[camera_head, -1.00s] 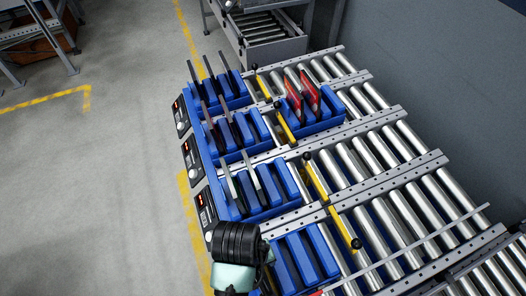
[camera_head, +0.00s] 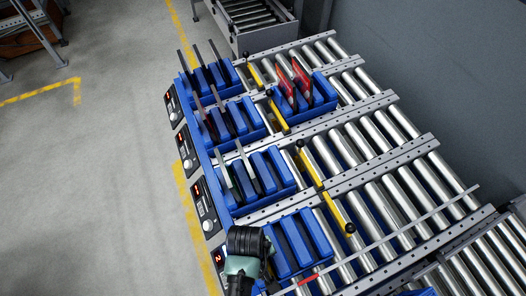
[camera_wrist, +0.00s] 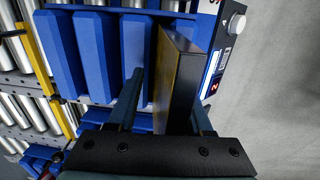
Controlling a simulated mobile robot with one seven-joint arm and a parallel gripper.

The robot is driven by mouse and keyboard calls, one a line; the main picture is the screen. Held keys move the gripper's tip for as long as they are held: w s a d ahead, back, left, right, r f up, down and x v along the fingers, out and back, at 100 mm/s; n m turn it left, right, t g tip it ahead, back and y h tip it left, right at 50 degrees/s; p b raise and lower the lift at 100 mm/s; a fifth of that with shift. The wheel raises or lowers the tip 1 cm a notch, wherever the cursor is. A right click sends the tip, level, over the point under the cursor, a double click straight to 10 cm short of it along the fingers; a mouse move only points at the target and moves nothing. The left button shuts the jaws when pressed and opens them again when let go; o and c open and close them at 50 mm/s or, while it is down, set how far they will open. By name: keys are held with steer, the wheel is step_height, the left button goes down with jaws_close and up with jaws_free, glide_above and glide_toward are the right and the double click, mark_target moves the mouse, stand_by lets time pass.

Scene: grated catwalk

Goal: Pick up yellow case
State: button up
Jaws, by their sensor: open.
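The yellow case (camera_wrist: 180,75) stands upright on edge in the wrist view, a thin slab with a dull yellow broad side and a dark narrow edge. It is in an end slot of a blue slotted rack (camera_wrist: 97,50). My gripper (camera_wrist: 165,100) is open, with one finger on each side of the case. The left finger is apart from it; I cannot tell whether the right one touches. In the head view, my wrist covers this end of the rack (camera_head: 297,243), and the case and fingers are hidden.
More blue racks hold dark cases (camera_head: 250,180) and red cases (camera_head: 300,80). Yellow bars with black knobs (camera_head: 323,187) lie across the metal rollers (camera_head: 400,205). Control boxes with red displays (camera_head: 205,207) line the left edge. Open floor (camera_head: 100,180) lies to the left.

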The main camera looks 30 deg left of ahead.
steer(key=shift+s+r, duration=0.2)
steer(key=c, duration=0.6)
steer(key=shift+w, duration=0.1)
jaws_close()
